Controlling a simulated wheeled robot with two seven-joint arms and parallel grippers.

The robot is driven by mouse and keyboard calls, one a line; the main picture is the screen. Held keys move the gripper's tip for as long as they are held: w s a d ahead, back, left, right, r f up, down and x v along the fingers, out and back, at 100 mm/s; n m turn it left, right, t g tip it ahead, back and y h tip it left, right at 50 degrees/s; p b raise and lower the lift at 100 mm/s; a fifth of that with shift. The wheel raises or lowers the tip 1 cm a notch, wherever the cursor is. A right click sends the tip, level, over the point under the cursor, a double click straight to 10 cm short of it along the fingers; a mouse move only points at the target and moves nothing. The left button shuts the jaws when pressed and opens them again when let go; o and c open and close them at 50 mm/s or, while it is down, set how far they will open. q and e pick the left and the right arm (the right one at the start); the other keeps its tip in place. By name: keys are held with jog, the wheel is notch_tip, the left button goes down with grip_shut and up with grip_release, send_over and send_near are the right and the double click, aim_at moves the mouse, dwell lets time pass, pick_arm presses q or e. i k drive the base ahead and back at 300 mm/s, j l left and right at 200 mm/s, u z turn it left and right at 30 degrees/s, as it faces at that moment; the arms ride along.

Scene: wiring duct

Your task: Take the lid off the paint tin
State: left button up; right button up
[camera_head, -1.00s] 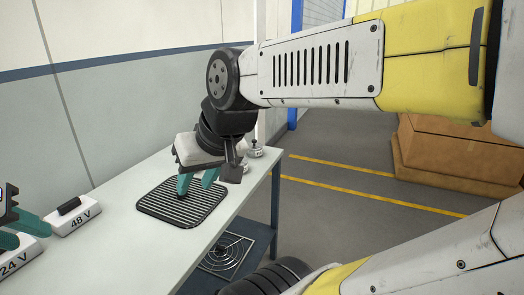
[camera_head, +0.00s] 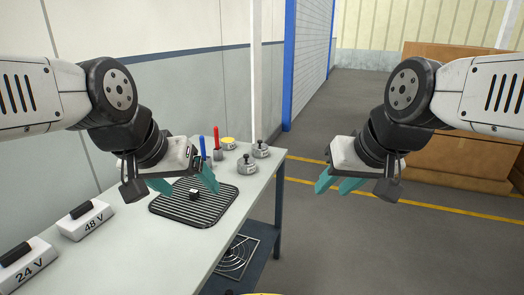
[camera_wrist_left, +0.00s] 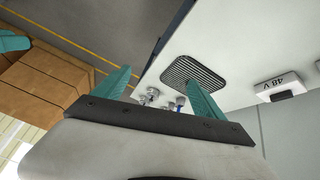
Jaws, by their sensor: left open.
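A small round tin with a yellow top (camera_head: 228,143) stands near the far end of the table; I take it for the paint tin. Its top looks in place, but it is small in view. My left gripper (camera_head: 188,183) is open and empty above the near part of the ribbed black mat (camera_head: 215,205), short of the tin. In the left wrist view its open fingers (camera_wrist_left: 160,78) frame nothing held. My right gripper (camera_head: 336,186) is open and empty over the floor, right of the table.
Two grey knobbed pieces (camera_head: 247,164) stand right of the tin. Blue and red upright handles (camera_head: 216,138) stand left of it. A small black-and-white block (camera_head: 194,194) is on the mat. The 48 V block (camera_head: 86,219) and 24 V block (camera_head: 25,266) sit at the near left.

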aim_at(260, 146)
jog(key=i+l+u, duration=0.15)
jog(key=i+l, duration=0.3)
jog(key=i+l+u, duration=0.15)
jog(key=i+l, duration=0.3)
jog(key=i+l+u, duration=0.1)
jog(key=i+l, duration=0.3)
jog(key=l, duration=0.2)
jog(key=i+l+u, duration=0.15)
jog(key=i+l, duration=0.25)
jog(key=l, duration=0.15)
